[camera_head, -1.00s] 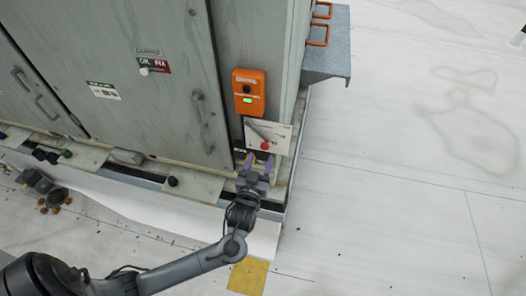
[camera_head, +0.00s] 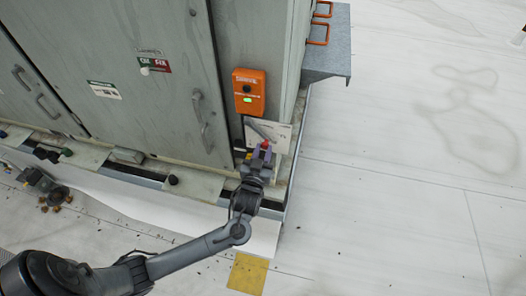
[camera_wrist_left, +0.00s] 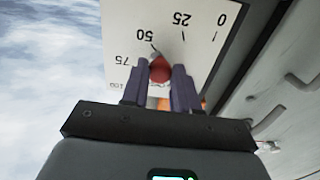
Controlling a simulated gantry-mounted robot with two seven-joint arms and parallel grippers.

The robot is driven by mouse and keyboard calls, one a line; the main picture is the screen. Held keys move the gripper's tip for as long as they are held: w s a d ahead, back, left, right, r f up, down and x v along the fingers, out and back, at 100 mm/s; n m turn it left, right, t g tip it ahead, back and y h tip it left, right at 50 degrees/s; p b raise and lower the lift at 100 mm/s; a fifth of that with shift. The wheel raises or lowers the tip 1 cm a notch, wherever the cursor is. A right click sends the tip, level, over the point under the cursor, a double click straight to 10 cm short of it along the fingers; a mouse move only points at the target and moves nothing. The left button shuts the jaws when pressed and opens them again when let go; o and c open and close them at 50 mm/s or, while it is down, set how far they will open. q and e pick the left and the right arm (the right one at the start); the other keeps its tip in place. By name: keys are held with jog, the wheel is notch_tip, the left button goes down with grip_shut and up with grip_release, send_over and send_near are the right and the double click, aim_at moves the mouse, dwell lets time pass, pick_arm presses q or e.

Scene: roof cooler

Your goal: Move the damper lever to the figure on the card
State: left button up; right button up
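The damper lever is a grey bar (camera_head: 260,130) with a red knob (camera_head: 266,145), over a white scale plate (camera_head: 283,136) low on the cabinet's narrow face. In the left wrist view the scale plate (camera_wrist_left: 190,32) appears upside down, with figures 0, 25, 50, 75 and a partly hidden 100. The red knob (camera_wrist_left: 160,72) shows there just below the 50 mark. My left gripper (camera_head: 261,152) has its purple fingers on either side of the knob, close against it, and seems shut on it. My right gripper is not in view. I cannot identify the card for certain.
A ledge with fittings runs along the base. Open pale roof (camera_head: 420,170) lies right.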

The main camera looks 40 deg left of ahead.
pick_arm(q)
grip_shut()
jog(key=shift+d+r, duration=0.1)
notch_tip(320, 180, up, 7)
jog(key=w+d+n, duration=0.1)
jog(key=d+n, duration=0.1)
jog(key=n, duration=0.7)
jog(key=shift+d+f, duration=0.15)
jog(key=shift+f, duration=0.05)
jog(key=shift+w+r, duration=0.1)
jog(key=o, duration=0.8)
grip_release()
